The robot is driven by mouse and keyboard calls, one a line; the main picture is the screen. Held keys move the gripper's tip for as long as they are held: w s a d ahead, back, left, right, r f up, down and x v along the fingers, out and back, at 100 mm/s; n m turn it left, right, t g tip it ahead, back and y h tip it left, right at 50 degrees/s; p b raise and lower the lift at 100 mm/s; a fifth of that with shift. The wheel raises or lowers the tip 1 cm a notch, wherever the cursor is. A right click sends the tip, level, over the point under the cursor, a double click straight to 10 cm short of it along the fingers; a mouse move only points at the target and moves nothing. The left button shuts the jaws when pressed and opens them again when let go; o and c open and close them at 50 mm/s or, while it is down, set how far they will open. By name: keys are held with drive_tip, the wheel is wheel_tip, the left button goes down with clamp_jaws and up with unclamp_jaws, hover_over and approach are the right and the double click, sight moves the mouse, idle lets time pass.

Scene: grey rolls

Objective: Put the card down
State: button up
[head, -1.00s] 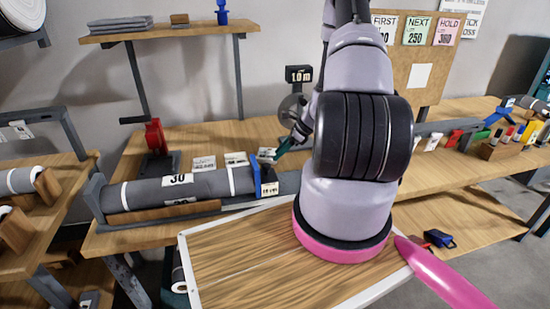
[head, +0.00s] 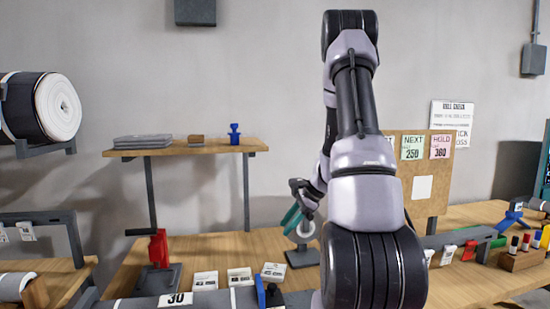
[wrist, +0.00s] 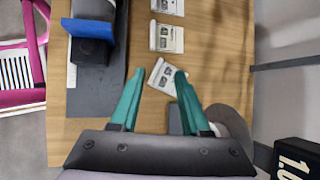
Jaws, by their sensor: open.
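Three white printed cards lie in a row on the wooden bench: a left card (head: 205,281), a middle card (head: 240,276) and a right card (head: 274,271). The right card is the nearest in the wrist view (wrist: 160,77), slightly turned, its lower part between and below my fingertips. My gripper (wrist: 160,73) has its teal fingers spread apart with nothing held. In the head view my gripper (head: 291,219) hangs above the bench, clear of the cards, partly hidden by my arm.
A grey roll with a 30 label (head: 177,299) lies in front of the cards, with a blue part (head: 260,291) at its end. A red device (head: 158,248) stands left. A round-headed stand (head: 301,255) is just right of the cards. A shelf (head: 190,148) is behind.

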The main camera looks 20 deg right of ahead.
drive_tip(key=s+a+r+n+h, duration=0.1)
drive_tip(key=s+a+r+n, duration=0.35)
drive_tip(key=r, duration=0.45)
drive_tip(key=s+a+r+n+h, duration=0.1)
drive_tip(key=s+a+r+n, duration=0.25)
drive_tip(key=a+r, duration=0.45)
drive_tip(key=s+a+r+n+t+h, duration=0.1)
drive_tip(key=s+r+n+t, duration=0.2)
drive_tip(key=s+r+n, duration=0.5)
drive_tip(key=s+r, duration=0.3)
drive_tip(key=s, duration=0.1)
drive_tip(key=shift+a+h, duration=0.15)
drive_tip(key=shift+h, duration=0.25)
